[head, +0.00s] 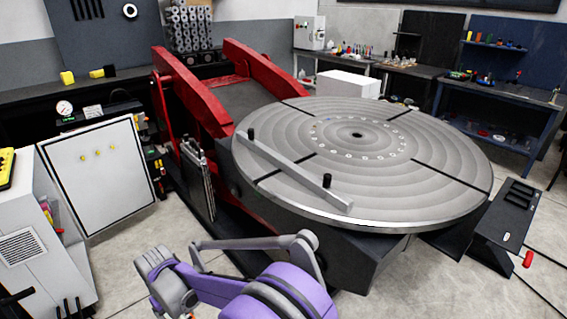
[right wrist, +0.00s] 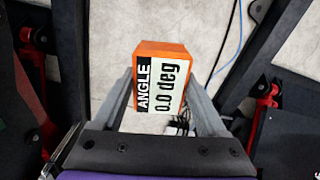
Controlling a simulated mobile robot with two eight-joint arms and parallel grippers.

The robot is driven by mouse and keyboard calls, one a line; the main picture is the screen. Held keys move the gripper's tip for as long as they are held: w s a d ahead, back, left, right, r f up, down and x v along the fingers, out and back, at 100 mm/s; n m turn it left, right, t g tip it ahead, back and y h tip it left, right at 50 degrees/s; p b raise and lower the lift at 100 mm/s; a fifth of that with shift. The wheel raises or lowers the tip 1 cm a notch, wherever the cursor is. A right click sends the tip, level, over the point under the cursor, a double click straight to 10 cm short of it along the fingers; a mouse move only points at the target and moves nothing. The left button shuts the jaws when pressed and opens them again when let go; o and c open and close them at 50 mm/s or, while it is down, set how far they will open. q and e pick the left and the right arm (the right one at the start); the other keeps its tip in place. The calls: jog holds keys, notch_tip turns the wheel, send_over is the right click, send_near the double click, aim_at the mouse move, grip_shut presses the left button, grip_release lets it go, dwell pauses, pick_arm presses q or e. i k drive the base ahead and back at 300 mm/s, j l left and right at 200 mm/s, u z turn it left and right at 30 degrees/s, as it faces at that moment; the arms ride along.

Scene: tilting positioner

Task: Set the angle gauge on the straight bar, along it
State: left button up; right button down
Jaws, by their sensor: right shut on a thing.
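The straight bar (head: 290,169) lies across the left front part of the round grey turntable (head: 440,165) in the head view. It runs from upper left to lower right and has a black knob near each end. In the right wrist view my right gripper (right wrist: 163,85) is shut on the angle gauge (right wrist: 172,88), an orange block whose pale display reads "ANGLE 0.0 deg". Pale floor shows behind the gauge. The gauge and the right gripper cannot be made out in the head view, so their distance from the bar is unclear. My left gripper is not in view.
Red tilting arms (head: 270,80) stand behind the turntable. A white cabinet (head: 100,175) stands at left and a dark step-like unit (head: 510,210) at right. Workbenches line the back. The turntable top is bare apart from the bar.

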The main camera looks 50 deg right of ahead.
aim_at(284, 159)
jog(key=i+z, duration=0.25)
jog(key=i, duration=0.4)
jog(key=i+j+z, duration=0.1)
jog(key=i+z, duration=0.15)
jog(key=i, duration=0.4)
jog(key=i+z, duration=0.4)
jog(key=i, duration=0.15)
jog(key=i+j+z, duration=0.1)
jog(key=i+z, duration=0.25)
jog(key=i, duration=0.2)
